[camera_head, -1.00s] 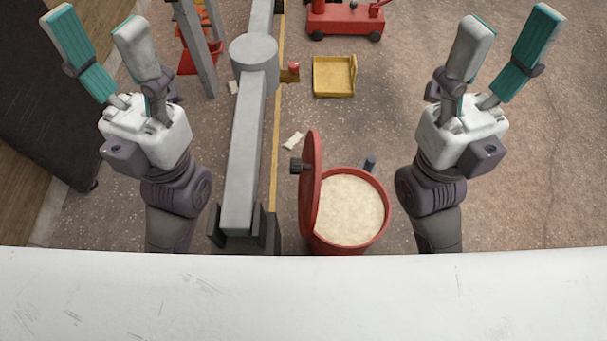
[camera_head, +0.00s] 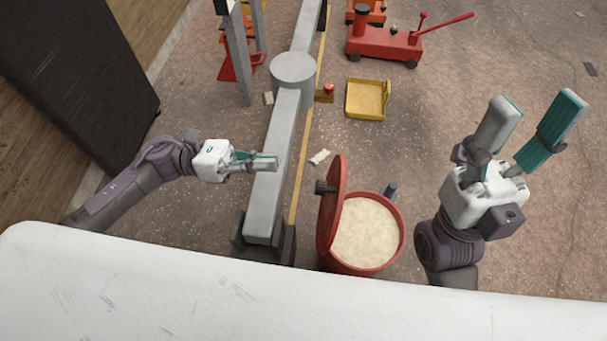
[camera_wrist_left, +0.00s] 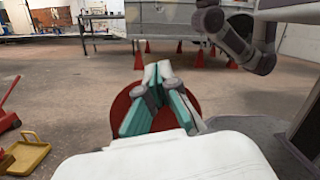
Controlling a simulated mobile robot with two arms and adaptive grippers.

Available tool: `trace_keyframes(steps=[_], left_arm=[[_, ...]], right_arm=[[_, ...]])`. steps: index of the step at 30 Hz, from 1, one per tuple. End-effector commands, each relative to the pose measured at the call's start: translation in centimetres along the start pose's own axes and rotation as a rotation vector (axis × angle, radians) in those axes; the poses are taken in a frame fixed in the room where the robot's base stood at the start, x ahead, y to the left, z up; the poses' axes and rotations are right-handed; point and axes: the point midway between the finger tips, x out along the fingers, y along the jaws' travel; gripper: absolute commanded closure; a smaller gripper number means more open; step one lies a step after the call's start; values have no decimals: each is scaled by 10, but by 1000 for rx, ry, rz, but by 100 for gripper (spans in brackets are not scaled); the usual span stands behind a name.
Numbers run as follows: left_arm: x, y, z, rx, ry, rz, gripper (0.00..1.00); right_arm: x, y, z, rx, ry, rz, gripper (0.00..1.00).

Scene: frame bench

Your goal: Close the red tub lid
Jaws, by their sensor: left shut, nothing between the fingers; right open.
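The red tub (camera_head: 366,268) stands on the floor, filled with a pale material. Its red lid (camera_head: 338,205) is raised, standing nearly upright at the tub's left rim, with a dark knob (camera_head: 322,187) on its left face. In the left wrist view the round red lid (camera_wrist_left: 186,85) shows behind the fingers. My left gripper (camera_head: 275,162) is shut and empty, above the grey beam, left of the lid and apart from it; its fingers also show in the left wrist view (camera_wrist_left: 164,70). My right gripper (camera_head: 538,105) is open and empty, to the right of the tub.
A long grey beam (camera_head: 267,190) runs left of the tub. A yellow tray (camera_head: 367,98) and a red floor jack (camera_head: 385,45) lie beyond it. A dark cabinet (camera_head: 80,80) stands at left. The floor at right is mostly clear.

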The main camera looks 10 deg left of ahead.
Motion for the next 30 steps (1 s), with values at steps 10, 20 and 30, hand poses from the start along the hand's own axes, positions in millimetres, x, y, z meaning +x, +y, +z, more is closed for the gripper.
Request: trace_keyframes(steps=[10, 20, 30], left_arm=[[-74, 25, -43, 312, 311, 38, 100], [-16, 30, -61, 313, 304, 35, 100], [43, 35, -78, 311, 303, 37, 100]], right_arm=[[-1, 0, -2, 2, -17, 7, 43], [-11, 0, 0, 3, -17, 7, 43], [-21, 0, 2, 3, -19, 8, 43]])
